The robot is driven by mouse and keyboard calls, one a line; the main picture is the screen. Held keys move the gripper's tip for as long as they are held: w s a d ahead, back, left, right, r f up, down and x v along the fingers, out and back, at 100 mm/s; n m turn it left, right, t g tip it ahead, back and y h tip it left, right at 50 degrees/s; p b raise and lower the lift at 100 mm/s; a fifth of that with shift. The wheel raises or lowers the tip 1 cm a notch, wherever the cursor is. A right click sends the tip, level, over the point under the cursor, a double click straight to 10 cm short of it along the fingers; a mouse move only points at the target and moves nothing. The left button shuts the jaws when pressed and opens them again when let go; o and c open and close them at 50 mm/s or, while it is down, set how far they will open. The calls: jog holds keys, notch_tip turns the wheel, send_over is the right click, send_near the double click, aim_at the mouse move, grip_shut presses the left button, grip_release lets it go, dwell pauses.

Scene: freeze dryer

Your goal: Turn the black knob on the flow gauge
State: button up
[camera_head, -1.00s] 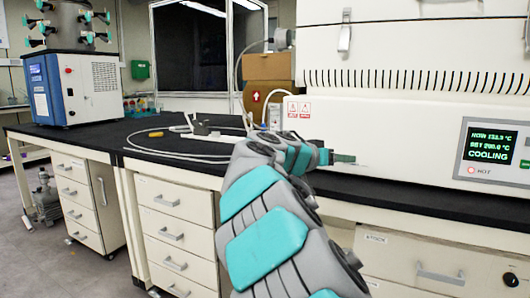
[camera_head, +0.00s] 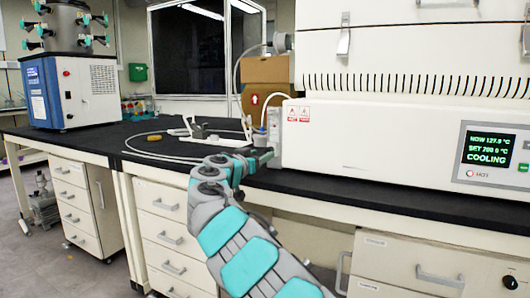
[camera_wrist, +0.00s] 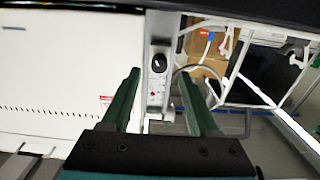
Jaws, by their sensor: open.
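The black knob (camera_wrist: 159,62) is a round dark disc with a light mark, on the face of the narrow grey flow gauge (camera_wrist: 157,90). In the head view the flow gauge (camera_head: 273,122) stands on the black bench, just left of the large white oven; its knob cannot be made out there. My gripper (camera_wrist: 159,73) is open and empty, its two green fingers on either side of the gauge in the wrist picture. The knob shows between the fingertips, with no visible contact. In the head view my gripper (camera_head: 266,156) is low in front of the gauge.
The white oven (camera_head: 400,140) borders the gauge on the right. White tubing (camera_head: 160,152) loops over the bench (camera_head: 100,137) on the left, near a small yellow object (camera_head: 155,135). Cardboard boxes (camera_head: 268,70) stand behind the gauge. A blue-and-white machine (camera_head: 72,90) stands far left.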

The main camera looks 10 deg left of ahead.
aim_at(267, 152)
jog(key=shift+p+x, duration=0.3)
jog(key=shift+x, duration=1.3)
grip_shut()
